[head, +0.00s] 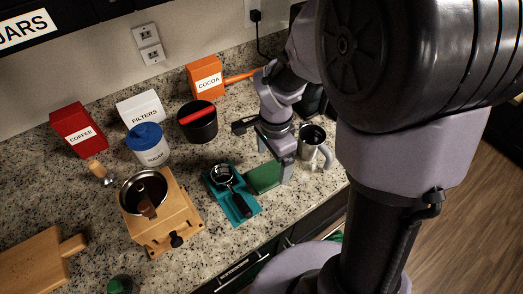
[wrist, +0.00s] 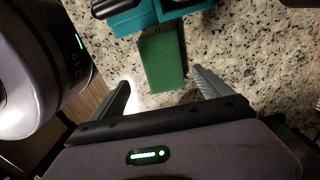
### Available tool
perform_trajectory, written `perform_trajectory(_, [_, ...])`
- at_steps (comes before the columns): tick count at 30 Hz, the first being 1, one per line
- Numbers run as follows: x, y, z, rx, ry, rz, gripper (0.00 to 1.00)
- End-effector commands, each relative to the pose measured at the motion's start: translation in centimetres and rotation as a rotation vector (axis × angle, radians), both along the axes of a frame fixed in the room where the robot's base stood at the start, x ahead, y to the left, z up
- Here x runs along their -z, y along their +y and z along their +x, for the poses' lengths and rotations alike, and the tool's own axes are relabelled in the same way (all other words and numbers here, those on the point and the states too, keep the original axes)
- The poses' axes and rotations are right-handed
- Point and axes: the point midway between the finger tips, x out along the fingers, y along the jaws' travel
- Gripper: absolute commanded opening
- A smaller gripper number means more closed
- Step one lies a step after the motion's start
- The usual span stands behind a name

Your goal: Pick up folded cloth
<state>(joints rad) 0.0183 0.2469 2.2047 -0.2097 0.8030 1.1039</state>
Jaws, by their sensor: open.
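The folded cloth, a flat green rectangle (head: 264,178), lies on the speckled counter beside a teal mat. In the wrist view the green cloth (wrist: 162,60) sits ahead of my gripper, roughly centred between the fingers. My gripper (head: 275,163) is over the cloth's right end in the head view, with its fingers pointing down. In the wrist view my gripper (wrist: 160,80) is open and empty, with a finger on either side of the cloth's near end. I cannot tell how high the fingertips are above the counter.
The teal mat (head: 247,208) with a portafilter (head: 223,176) is close on the cloth's left. A metal mug (head: 313,143) stands close right of my gripper. A black bin (head: 198,127), a grinder (head: 165,220) and several boxes stand farther left. The counter's front edge is near.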

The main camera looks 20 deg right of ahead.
Motion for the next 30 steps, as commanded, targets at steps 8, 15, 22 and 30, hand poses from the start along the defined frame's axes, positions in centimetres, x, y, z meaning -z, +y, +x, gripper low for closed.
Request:
perform_trajectory(8, [3.3, 0.4, 0.2, -0.002, 0.001, 0.0, 0.89])
perform_trajectory(15, [7.0, 0.7, 0.5, 0.0, 0.001, 0.0, 0.89])
perform_trajectory(22, [6.7, 0.7, 0.6, -0.001, 0.0, 0.0, 0.71])
perform_trajectory(30, [6.7, 0.7, 0.6, -0.001, 0.0, 0.0, 0.23])
